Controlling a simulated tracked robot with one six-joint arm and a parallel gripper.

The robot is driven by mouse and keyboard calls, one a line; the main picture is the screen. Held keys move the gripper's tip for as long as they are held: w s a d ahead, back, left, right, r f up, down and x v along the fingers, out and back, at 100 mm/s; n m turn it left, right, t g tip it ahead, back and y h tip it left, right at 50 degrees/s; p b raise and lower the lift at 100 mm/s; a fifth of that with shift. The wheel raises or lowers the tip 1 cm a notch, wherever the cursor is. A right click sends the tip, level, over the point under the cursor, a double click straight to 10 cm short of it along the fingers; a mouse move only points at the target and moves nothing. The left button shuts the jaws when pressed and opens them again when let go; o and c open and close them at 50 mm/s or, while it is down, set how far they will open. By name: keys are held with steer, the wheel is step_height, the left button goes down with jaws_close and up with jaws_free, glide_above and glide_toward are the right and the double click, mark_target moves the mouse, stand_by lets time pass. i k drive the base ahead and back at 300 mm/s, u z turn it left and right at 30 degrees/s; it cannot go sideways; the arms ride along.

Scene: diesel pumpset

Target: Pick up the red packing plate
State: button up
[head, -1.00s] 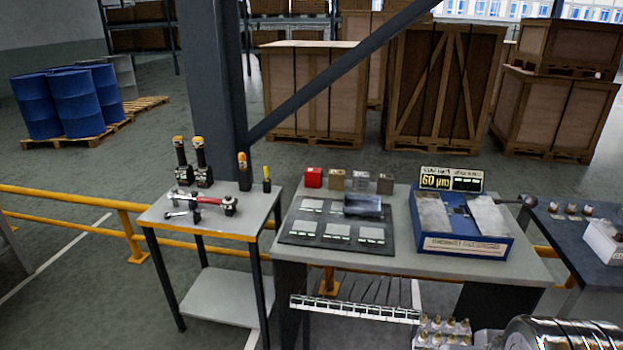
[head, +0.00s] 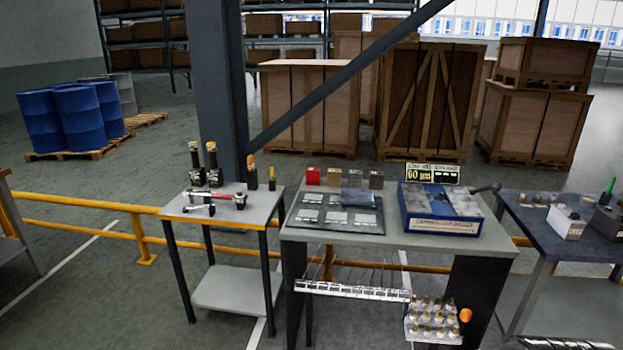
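A small red block (head: 313,176) stands at the back left of the grey-topped workbench (head: 400,252). It is the only red block in that row, and I cannot tell from here whether it is made of plates. A brass-coloured block (head: 334,177), a grey block (head: 355,178) and a dark block (head: 376,180) stand to its right. A dark mat (head: 296,222) with several pale plates lies in front of the row. My gripper is not in view.
A blue box (head: 440,224) with a sign (head: 433,173) behind it fills the bench's right side. A small tool table (head: 225,212) stands left, below a grey column (head: 216,80). A dark table (head: 565,232) stands right. A yellow rail (head: 80,203) runs behind.

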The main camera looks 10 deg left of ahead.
mark_target(310, 170)
steer(key=k, duration=0.4)
steer(key=u, duration=0.5)
steer(key=i, duration=1.2)
steer(key=u, duration=0.65)
steer(key=i, duration=1.8)
steer(key=z, duration=0.3)
